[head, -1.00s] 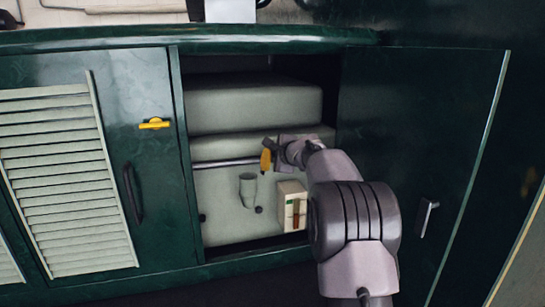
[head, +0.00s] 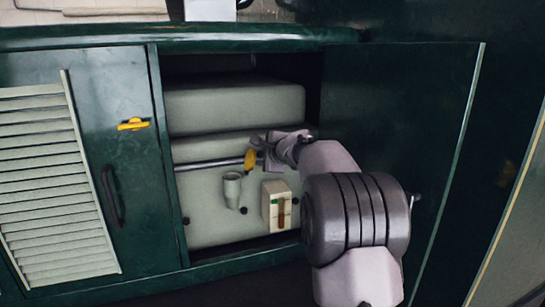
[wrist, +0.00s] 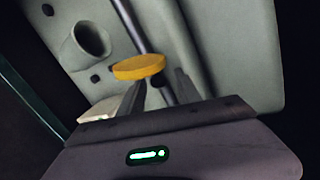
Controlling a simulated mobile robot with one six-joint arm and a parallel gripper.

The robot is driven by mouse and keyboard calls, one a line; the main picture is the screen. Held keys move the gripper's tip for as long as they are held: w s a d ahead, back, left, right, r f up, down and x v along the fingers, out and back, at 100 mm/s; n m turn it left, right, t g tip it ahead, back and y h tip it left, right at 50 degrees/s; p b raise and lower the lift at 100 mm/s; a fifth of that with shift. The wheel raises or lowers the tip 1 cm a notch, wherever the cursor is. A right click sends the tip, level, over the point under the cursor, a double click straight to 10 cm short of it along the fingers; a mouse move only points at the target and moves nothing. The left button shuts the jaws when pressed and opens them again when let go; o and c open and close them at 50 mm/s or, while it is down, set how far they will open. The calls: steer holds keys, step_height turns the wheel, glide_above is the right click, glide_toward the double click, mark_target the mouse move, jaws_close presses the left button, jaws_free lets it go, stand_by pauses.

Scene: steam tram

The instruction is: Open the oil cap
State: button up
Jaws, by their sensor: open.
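The yellow oil cap (head: 250,160) is a round disc inside the open cabinet, seen at a slant above and right of a grey filler neck (head: 232,188). It also shows in the wrist view (wrist: 138,67), in front of my fingertips and nearer the left one. My gripper (head: 263,150) is just right of the cap, its fingers apart (wrist: 160,80). I cannot tell whether a finger touches the cap. In the wrist view the neck (wrist: 90,40) shows a dark open mouth, apart from the cap. What the cap is joined to is hidden.
A metal rod (head: 210,163) runs across the grey tank (head: 205,210) behind the cap. A cream box gauge (head: 276,205) stands below my gripper. The open green door (head: 400,120) is on the right. A louvred door (head: 35,180) with a yellow latch (head: 132,124) is on the left.

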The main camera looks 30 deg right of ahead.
steer(key=v, duration=1.3)
steer(key=shift+s+a, duration=0.1)
